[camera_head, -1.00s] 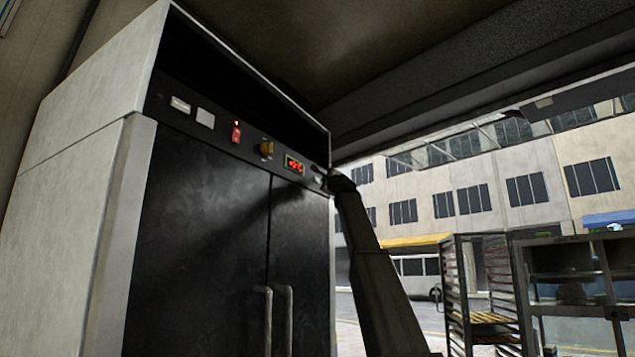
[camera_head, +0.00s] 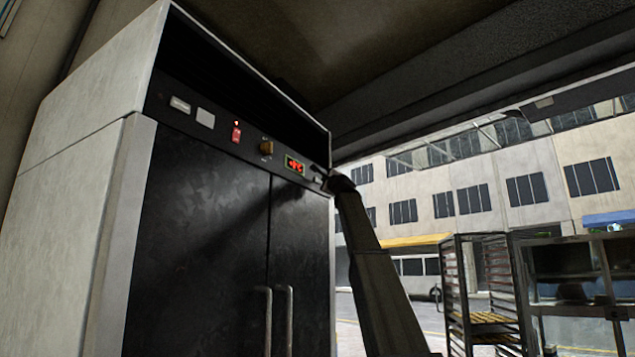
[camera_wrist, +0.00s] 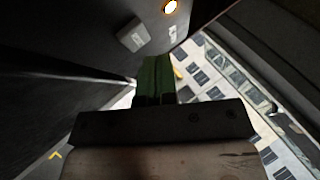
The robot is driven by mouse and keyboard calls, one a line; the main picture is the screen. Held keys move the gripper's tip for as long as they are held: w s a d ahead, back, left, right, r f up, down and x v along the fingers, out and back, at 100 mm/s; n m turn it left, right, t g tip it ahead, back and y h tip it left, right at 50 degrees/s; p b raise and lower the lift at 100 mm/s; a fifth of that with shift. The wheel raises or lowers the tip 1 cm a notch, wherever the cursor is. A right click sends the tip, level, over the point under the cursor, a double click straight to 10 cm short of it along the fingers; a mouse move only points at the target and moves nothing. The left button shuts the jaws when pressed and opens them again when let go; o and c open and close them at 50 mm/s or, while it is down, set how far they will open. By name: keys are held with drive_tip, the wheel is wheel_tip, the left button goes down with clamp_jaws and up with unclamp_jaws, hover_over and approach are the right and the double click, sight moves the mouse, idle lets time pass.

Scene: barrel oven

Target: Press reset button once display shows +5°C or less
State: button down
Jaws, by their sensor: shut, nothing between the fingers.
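The display (camera_head: 295,166) glows red on the control panel of a tall dark-doored cabinet (camera_head: 200,235); its digits are too small to read surely. A small pale button (camera_head: 317,180) sits right of the display, near the panel's right end; I cannot read a label on it. My gripper (camera_head: 322,172) is at that end of the panel, close to the button. In the wrist view my gripper's green fingers (camera_wrist: 155,62) are together and empty, with a pale block-like button (camera_wrist: 134,36) just beyond their tips. I see a gap in the picture but cannot tell its depth.
Two vertical handles (camera_head: 289,318) are on the doors below. A rack (camera_head: 480,290) and a shelf unit (camera_head: 570,275) stand at the right. The doorway opens to a street.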

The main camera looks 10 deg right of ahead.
drive_tip(key=shift+w+a, duration=0.1)
drive_tip(key=shift+w+a, duration=0.15)
drive_tip(key=shift+a, duration=0.1)
idle(0.3)
drive_tip(key=shift+w+a, duration=0.25)
drive_tip(key=shift+a, duration=0.05)
idle(0.8)
idle(0.3)
drive_tip(key=shift+s+d, duration=0.5)
drive_tip(key=shift+d, duration=0.1)
drive_tip(key=shift+s+d, duration=0.75)
drive_tip(key=shift+d, duration=0.3)
drive_tip(key=shift+s+d, duration=0.7)
drive_tip(key=shift+d, duration=0.3)
